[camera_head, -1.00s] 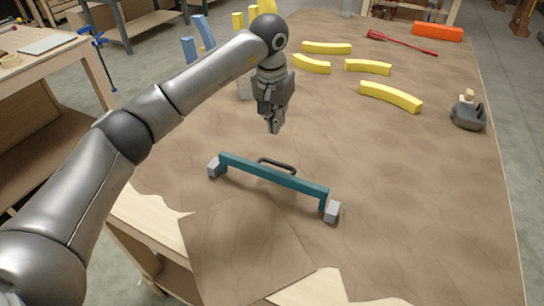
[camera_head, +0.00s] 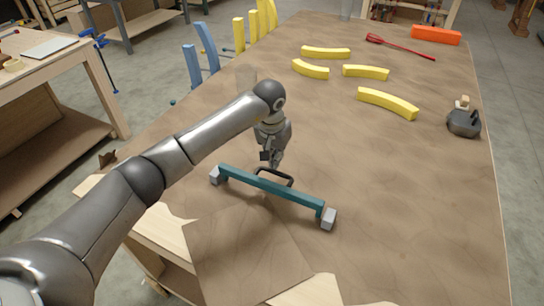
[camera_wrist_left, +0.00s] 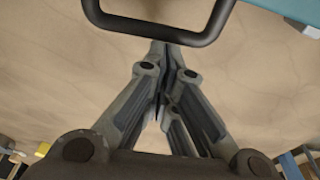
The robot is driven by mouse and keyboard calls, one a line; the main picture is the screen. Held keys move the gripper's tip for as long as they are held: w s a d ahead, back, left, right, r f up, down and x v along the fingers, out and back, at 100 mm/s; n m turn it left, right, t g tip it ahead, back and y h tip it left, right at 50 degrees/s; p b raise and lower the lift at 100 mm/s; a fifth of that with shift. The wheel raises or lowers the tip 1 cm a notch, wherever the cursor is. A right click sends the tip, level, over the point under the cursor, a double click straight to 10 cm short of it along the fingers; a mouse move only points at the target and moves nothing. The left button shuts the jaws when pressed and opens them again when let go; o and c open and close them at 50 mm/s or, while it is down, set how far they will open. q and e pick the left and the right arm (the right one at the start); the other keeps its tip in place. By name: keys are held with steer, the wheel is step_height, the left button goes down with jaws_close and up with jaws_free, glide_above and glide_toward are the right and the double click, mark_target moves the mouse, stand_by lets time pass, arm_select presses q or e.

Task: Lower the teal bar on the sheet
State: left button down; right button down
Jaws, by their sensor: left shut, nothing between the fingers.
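The teal bar (camera_head: 268,188) lies diagonally on the brown sheet (camera_head: 400,190), with a grey block at its left end (camera_head: 214,175) and right end (camera_head: 328,219). A dark looped handle (camera_head: 289,178) stands on its far side. My left gripper (camera_head: 274,164) points down just behind the handle, shut and empty. In the left wrist view the shut fingers (camera_wrist_left: 165,50) are close to the handle (camera_wrist_left: 155,35), which crosses the top edge. A corner of the teal bar (camera_wrist_left: 285,6) shows there too. Whether the fingers touch the handle is not clear. My right gripper is not in view.
Several curved yellow pieces (camera_head: 388,102) lie farther back. A dark tool (camera_head: 464,122) sits at the right edge, with a red tool (camera_head: 400,46) and an orange block (camera_head: 435,36) at the far end. Blue and yellow uprights (camera_head: 207,45) line the left edge. The right middle is clear.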

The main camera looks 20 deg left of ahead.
arm_select(q)
steer(key=shift+s+a+p, duration=0.15)
steer(key=shift+s+p, duration=0.15)
steer(key=shift+s, duration=0.45)
steer(key=shift+s+a+p, duration=0.15)
steer(key=shift+s+p, duration=0.1)
steer(key=shift+s, duration=0.45)
steer(key=shift+w, duration=0.1)
